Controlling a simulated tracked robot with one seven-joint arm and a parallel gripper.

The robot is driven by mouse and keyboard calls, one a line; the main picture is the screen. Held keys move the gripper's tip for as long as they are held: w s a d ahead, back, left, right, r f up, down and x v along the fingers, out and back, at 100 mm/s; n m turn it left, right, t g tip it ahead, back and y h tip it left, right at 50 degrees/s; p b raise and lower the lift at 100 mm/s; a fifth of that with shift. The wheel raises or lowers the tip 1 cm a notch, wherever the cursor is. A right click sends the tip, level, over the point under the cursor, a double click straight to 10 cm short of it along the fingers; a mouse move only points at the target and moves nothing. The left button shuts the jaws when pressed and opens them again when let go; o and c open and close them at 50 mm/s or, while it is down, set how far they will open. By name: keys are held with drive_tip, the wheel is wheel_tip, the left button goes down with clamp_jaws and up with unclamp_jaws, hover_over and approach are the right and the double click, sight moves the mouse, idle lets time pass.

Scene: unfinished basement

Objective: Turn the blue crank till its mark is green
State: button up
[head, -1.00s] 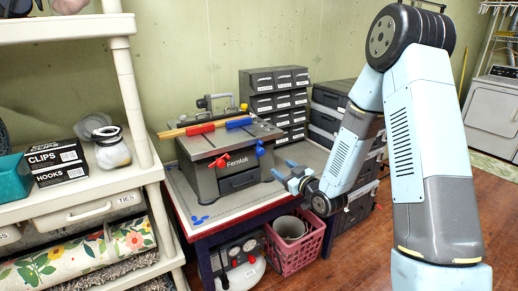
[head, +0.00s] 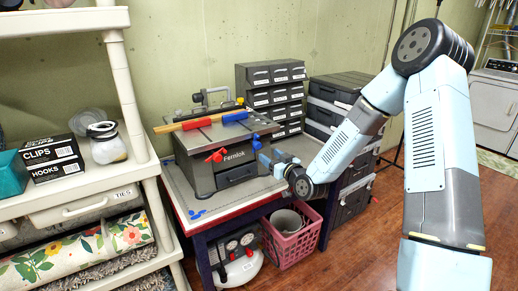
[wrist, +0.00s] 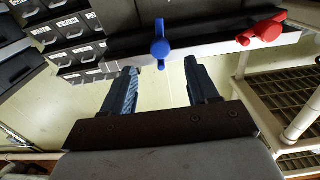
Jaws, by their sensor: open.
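My gripper (head: 270,159) is open and empty, just right of and a little below the blue crank in the head view. In the wrist view the blue crank (wrist: 160,50) hangs between and just beyond the fingertips (wrist: 161,68), apart from them. The red crank (wrist: 262,30) is off to the right there. I cannot make out the crank's mark or its colour.
The machine stands on a table (head: 212,216) with a red edge. Drawer units (head: 275,75) stand behind, black cases (head: 335,90) to the right. A pink basket (head: 292,246) is below; a white shelf (head: 130,90) is left.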

sight(259, 147)
drive_tip(key=x, duration=0.8)
drive_tip(key=shift+w+a, duration=0.2)
drive_tip(key=shift+a, duration=0.05)
drive_tip(key=c, duration=1)
drive_tip(key=shift+c, duration=0.2)
drive_tip(key=shift+m, duration=0.4)
drive_tip(key=m, duration=0.9)
drive_tip(key=shift+d, duration=0.1)
drive_tip(key=m, duration=0.9)
drive_tip(key=shift+m, duration=0.4)
